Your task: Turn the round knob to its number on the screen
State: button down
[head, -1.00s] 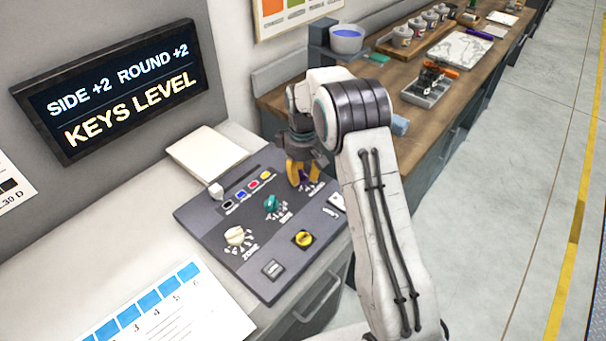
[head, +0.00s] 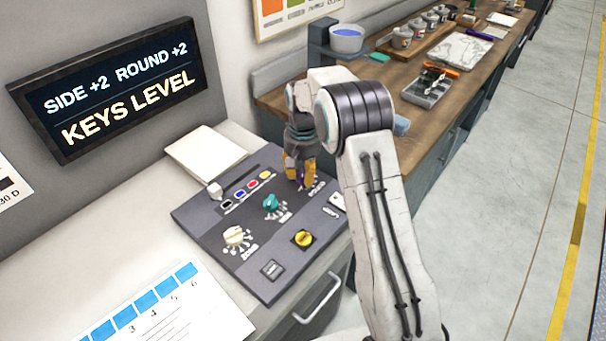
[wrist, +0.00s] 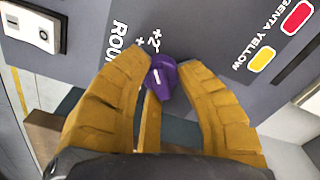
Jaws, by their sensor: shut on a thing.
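The screen (head: 118,88) reads "SIDE +2 ROUND +2" and "KEYS LEVEL". The round knob (wrist: 162,77) is purple with a short white mark. In the wrist view it sits between the yellow fingers of my gripper (wrist: 165,72), which are shut on it. The white mark points roughly up toward a printed "+2" beside the "ROUND" label; the exact alignment is hard to tell. Other scale marks are hidden by the fingers. In the head view my gripper (head: 300,172) is at the far right part of the dark panel (head: 215,262), with the knob mostly hidden.
A teal knob (head: 271,204), a cream knob (head: 234,237), a yellow knob (head: 304,239) and a white slider (head: 215,189) are on the panel. Coloured keys lie near its back edge. A wooden bench (head: 390,125) with a tray (head: 428,92) stands beyond.

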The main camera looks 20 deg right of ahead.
aim_at(303, 172)
jog(key=shift+m, duration=0.7)
jog(key=c, duration=0.8)
grip_release()
jog(key=shift+c, duration=0.2)
jog(key=shift+w, duration=0.1)
notch_tip(303, 172, up, 12)
dwell(0.4)
